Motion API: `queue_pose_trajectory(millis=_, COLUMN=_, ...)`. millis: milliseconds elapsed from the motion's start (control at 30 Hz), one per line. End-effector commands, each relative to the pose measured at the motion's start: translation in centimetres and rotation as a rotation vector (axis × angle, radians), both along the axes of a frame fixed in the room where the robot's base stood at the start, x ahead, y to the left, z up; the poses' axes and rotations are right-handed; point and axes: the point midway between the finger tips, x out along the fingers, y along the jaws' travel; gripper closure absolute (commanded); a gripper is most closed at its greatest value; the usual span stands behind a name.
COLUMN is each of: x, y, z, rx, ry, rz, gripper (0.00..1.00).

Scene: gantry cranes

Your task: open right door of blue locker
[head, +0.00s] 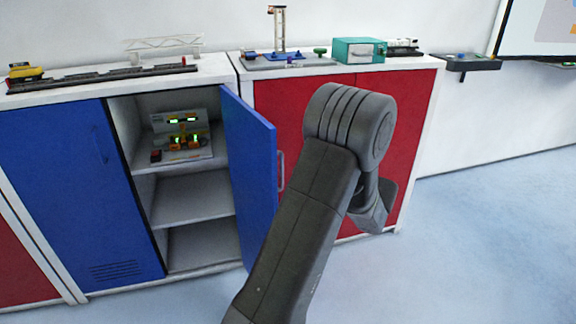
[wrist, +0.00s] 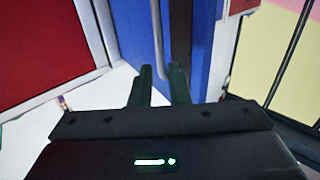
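The blue locker (head: 195,188) stands at the left in the head view. Its right door (head: 250,165) is swung well out from the body, showing the shelves inside. Its left door (head: 75,190) is shut. A grey bar handle (head: 281,170) is on the right door's outer face. In the wrist view, my gripper (wrist: 163,82) has its two dark fingers apart. A grey handle bar (wrist: 158,40) on a blue panel (wrist: 135,35) reaches down to the gap between the fingertips. I cannot tell whether they touch it. My fingers are hidden in the head view.
A red locker (head: 410,125) stands to the right, behind my arm. A small model (head: 182,140) sits on the blue locker's upper shelf. A teal box (head: 360,50) and a crane model (head: 280,35) stand on top. The floor (head: 480,230) at right is clear.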

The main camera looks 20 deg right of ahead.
Motion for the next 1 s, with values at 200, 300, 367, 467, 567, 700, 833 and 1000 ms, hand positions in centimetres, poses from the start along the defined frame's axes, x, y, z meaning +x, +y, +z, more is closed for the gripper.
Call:
queue_pose_trajectory(millis=200, x=-3.4, y=-2.5, z=0.1, rx=-0.001, ry=-0.001, rz=-0.001, gripper=0.84)
queue_pose_trajectory(millis=300, x=-4.3, y=-3.2, z=0.1, rx=-0.002, ry=-0.001, rz=0.0, gripper=0.84)
queue_pose_trajectory(millis=367, x=-4.6, y=-3.4, z=0.1, rx=-0.002, ry=-0.001, rz=0.001, gripper=0.84)
queue_pose_trajectory(millis=467, x=-4.9, y=-3.6, z=0.1, rx=-0.002, ry=-0.001, rz=0.003, gripper=0.84)
queue_pose_trajectory(millis=567, x=-4.9, y=-3.6, z=0.1, rx=-0.001, ry=-0.001, rz=0.003, gripper=0.84)
queue_pose_trajectory(millis=700, x=-4.9, y=-3.6, z=0.1, rx=-0.001, ry=-0.001, rz=0.003, gripper=0.84)
queue_pose_trajectory(millis=833, x=-4.7, y=-3.4, z=0.1, rx=-0.001, ry=-0.001, rz=0.004, gripper=0.84)
queue_pose_trajectory(millis=1000, x=-3.3, y=-2.3, z=0.1, rx=-0.001, ry=-0.001, rz=0.006, gripper=0.84)
